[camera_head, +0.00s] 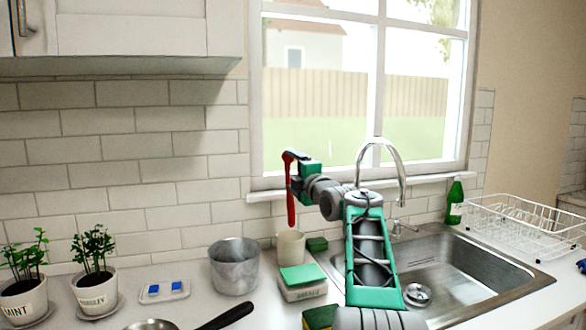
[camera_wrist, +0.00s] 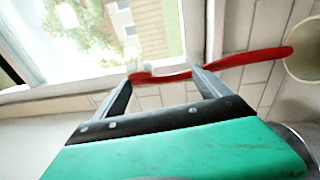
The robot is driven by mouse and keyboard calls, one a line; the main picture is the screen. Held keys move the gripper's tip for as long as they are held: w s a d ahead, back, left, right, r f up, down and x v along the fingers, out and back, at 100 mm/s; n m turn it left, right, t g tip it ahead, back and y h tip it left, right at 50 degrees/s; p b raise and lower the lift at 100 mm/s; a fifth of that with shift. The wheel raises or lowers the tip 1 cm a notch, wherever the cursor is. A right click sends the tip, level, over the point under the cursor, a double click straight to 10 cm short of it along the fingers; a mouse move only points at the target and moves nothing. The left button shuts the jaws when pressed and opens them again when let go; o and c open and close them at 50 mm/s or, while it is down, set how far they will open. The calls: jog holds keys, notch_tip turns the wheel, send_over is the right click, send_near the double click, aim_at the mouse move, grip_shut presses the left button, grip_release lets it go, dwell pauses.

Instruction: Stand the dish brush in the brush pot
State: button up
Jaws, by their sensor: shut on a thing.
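The red dish brush (camera_head: 291,208) hangs nearly upright in the head view, its handle pointing down. My gripper (camera_head: 293,172) is shut on its upper part, near the head. In the wrist view my gripper (camera_wrist: 162,76) has the red brush (camera_wrist: 240,59) across its fingertips, with pale bristles at the left. The cream brush pot (camera_head: 290,248) stands on the counter below the brush. It also shows at the right edge of the wrist view (camera_wrist: 302,60), where the handle's end reaches its rim in the picture. The handle end looks above the pot; the exact gap is unclear.
A grey metal pot (camera_head: 233,268) stands left of the brush pot. The faucet (camera_head: 399,175) and sink (camera_head: 455,270) lie right; the window is behind.

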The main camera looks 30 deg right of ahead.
notch_tip(320, 180, down, 8)
jog(key=b, duration=0.7)
jog(key=shift+b, duration=0.4)
jog(key=o, duration=1.8)
jog(key=shift+o, duration=0.2)
jog(key=s+a+b, duration=0.1)
jog(key=s, duration=0.6)
jog(key=shift+s+f, duration=0.3)
jog(key=shift+s, duration=0.05)
